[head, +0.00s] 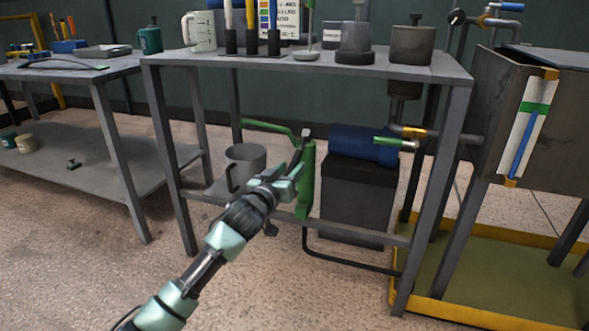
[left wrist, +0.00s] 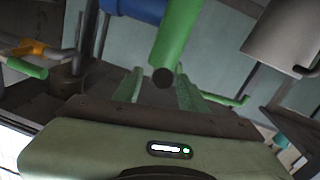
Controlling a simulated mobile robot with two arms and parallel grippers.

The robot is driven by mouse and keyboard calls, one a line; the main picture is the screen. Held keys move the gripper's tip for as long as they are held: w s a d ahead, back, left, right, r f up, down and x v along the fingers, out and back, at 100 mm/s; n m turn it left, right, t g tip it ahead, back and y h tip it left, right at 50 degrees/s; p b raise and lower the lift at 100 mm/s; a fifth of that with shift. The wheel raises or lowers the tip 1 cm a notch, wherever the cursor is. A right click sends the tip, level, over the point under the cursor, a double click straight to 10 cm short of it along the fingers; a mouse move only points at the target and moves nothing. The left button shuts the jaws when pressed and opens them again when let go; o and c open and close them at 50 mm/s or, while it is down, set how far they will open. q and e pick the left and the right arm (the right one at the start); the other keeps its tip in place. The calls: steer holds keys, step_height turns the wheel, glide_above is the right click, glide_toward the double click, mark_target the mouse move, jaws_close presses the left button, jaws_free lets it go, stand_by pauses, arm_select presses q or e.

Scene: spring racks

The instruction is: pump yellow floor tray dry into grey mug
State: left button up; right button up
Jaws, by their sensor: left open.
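The yellow floor tray (head: 470,314) lies at the lower right, with a yellow rim and an olive floor; I cannot tell how much liquid is in it. A black hose (head: 345,262) runs from its side to the green hand pump (head: 306,185) on the rack's lower level. The grey mug (head: 246,160) stands upright left of the pump, below its green spout (head: 266,125). My left gripper (head: 290,180) is open close to the pump. In the left wrist view a green cylinder (left wrist: 176,42) with a dark end lies ahead between the spread fingers (left wrist: 160,88). Contact is unclear.
A dark box (head: 357,195) with a blue cylinder (head: 362,146) stands right of the pump. A green-handled valve (head: 395,143) sits nearby. The rack's top shelf (head: 300,72) holds cups and tools. Metal legs (head: 170,165) flank the space. Open floor lies in front.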

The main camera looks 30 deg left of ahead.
mark_target(295, 164)
arm_select(q)
steer(key=shift+w+a+b, duration=0.15)
steer(key=shift+w+b, duration=0.1)
steer(key=shift+w, duration=0.55)
steer(key=shift+w+a+b, duration=0.15)
steer(key=shift+w+b, duration=0.05)
steer(key=shift+w, duration=0.55)
jaws_close()
